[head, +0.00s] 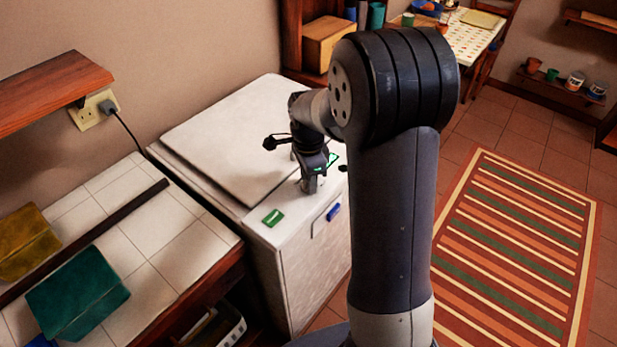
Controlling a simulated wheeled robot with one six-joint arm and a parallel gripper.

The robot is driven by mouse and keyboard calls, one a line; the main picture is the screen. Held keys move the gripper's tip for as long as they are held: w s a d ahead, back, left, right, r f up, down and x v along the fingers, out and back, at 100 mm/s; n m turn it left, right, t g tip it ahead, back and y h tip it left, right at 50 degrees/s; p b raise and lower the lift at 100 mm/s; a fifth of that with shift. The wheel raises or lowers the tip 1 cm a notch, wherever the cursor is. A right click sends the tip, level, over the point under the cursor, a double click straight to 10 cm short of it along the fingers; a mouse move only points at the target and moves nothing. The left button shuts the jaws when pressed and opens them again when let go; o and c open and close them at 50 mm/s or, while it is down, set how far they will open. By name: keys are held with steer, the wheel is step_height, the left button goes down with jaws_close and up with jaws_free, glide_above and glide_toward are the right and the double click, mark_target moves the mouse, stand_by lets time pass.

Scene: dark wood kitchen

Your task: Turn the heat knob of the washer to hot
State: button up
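The washer (235,150) is a white box with a flat lid, standing in the middle of the head view beside the tiled counter. Its top front strip bears a green panel (273,218) at the left and a green-outlined marking (333,160) at the right. A small dark piece (342,168) shows near that right marking, partly behind my arm. My gripper (311,186) points down at the strip between the two green areas, touching or just above it. I cannot make out the heat knob; my gripper and arm cover part of the strip. The finger opening is too small to judge.
A blue handle (333,212) is on the washer's front. The tiled counter (185,245) with a teal box (77,293) and a yellow box (25,240) is at left. A wooden shelf (50,88) juts from the wall. A striped rug (515,250) covers open floor at right.

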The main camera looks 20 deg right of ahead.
steer(key=o, duration=0.5)
step_height(320, 180, up, 11)
steer(key=shift+f, duration=0.1)
stand_by(0.3)
steer(key=shift+f, duration=0.1)
step_height(320, 180, down, 10)
steer(key=shift+f, duration=0.4)
steer(key=shift+r, duration=0.1)
steer(key=shift+n, duration=0.3)
